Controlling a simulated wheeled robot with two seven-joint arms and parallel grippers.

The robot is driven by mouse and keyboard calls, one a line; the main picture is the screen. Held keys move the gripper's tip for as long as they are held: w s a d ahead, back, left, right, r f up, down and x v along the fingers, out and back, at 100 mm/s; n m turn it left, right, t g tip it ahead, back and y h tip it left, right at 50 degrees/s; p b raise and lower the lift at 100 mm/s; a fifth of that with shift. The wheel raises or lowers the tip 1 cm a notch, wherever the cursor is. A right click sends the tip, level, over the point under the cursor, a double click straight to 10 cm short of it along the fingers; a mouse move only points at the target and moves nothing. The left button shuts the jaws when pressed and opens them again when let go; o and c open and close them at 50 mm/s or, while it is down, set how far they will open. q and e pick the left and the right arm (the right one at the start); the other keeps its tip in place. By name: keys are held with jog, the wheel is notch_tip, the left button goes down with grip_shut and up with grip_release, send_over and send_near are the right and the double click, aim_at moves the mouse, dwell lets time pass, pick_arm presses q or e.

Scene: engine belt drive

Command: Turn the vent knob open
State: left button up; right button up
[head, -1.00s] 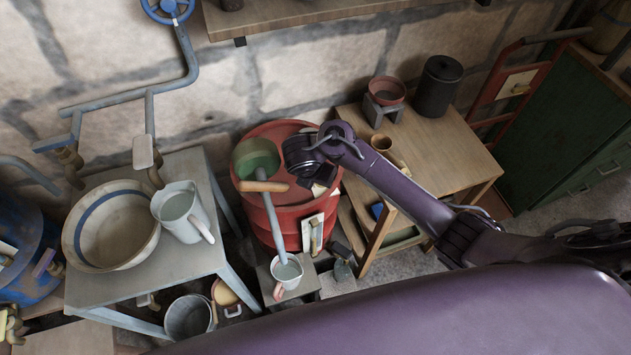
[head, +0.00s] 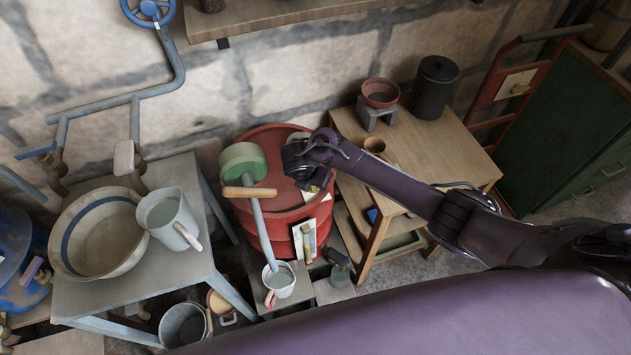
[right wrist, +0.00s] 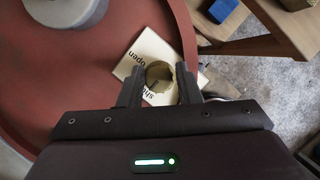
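The vent knob (right wrist: 159,76) is a small brass-coloured round knob on a pale plate (right wrist: 135,66) printed "open" and "shut". In the right wrist view the plate lies at the edge of the red drum top (right wrist: 75,90). My right gripper (right wrist: 160,80) is over it, with one finger on each side of the knob; the gaps look narrow, and I see no clear grip. In the head view my right arm (head: 400,190) reaches in from the right to the red drum (head: 262,225); its wrist hides most of the knob. My left gripper is not in view.
A wooden table (head: 435,150) with a red bowl (head: 380,92) is to the right. A grey table (head: 175,275) with a basin is to the left.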

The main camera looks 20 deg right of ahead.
jog(key=shift+a, duration=0.1)
jog(key=c, duration=0.5)
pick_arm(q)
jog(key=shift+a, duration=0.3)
pick_arm(e)
jog(key=shift+o, duration=0.2)
jog(key=shift+s+f, duration=0.1)
